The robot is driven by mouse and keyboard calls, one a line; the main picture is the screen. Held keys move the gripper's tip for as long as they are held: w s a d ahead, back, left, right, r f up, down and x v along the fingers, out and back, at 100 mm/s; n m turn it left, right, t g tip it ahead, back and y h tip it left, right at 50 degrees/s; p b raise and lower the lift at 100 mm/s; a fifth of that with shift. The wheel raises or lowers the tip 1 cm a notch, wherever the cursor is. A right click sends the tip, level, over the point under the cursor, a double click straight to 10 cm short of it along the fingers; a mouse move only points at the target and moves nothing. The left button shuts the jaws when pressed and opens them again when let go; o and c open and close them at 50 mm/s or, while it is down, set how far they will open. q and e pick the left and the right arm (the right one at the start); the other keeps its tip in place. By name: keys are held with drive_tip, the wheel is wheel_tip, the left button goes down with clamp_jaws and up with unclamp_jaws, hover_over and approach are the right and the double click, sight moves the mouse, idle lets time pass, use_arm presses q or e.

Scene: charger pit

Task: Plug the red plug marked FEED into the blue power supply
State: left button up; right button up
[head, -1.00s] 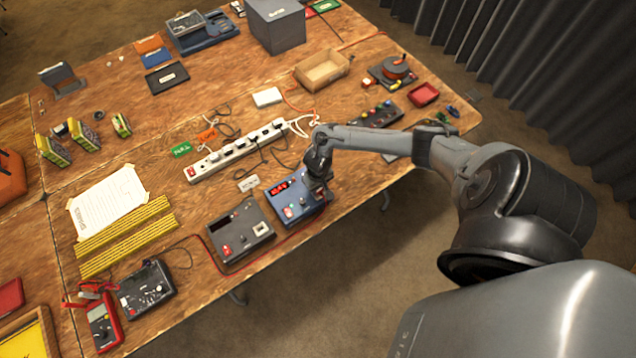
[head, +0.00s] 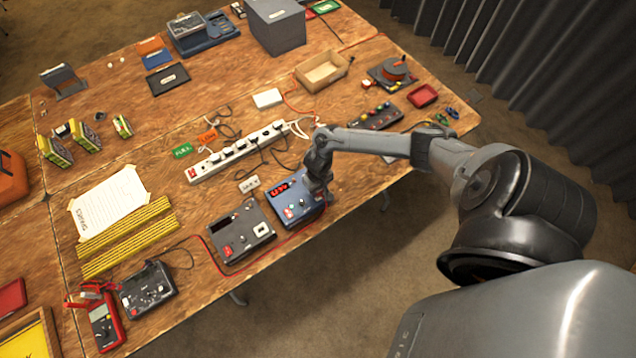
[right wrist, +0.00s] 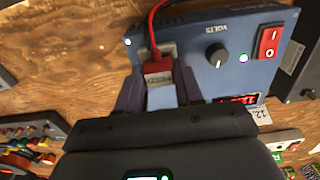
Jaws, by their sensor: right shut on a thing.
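The blue power supply (head: 290,206) lies near the front edge of the table, with a red display. In the right wrist view the blue power supply (right wrist: 205,55) shows a black knob, a red rocker switch and a green light. My right gripper (head: 318,188) is over its right part. In the right wrist view my right gripper (right wrist: 159,88) is shut on the red plug (right wrist: 157,69), which has a pale label and a red cable. The plug overlaps a grey socket on the supply's face; I cannot tell if it is seated. My left gripper is out of view.
A grey power unit (head: 240,232) stands left of the blue supply. The red cable (head: 285,244) runs along the table's front edge. A white power strip (head: 235,152) with dark cords lies behind. A grey button box (head: 376,116) is at the right.

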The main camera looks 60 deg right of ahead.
drive_tip(key=shift+f, duration=0.15)
idle(0.3)
drive_tip(key=o, duration=1.1)
drive_tip(key=shift+o, duration=0.6)
drive_tip(key=shift+o, duration=1.1)
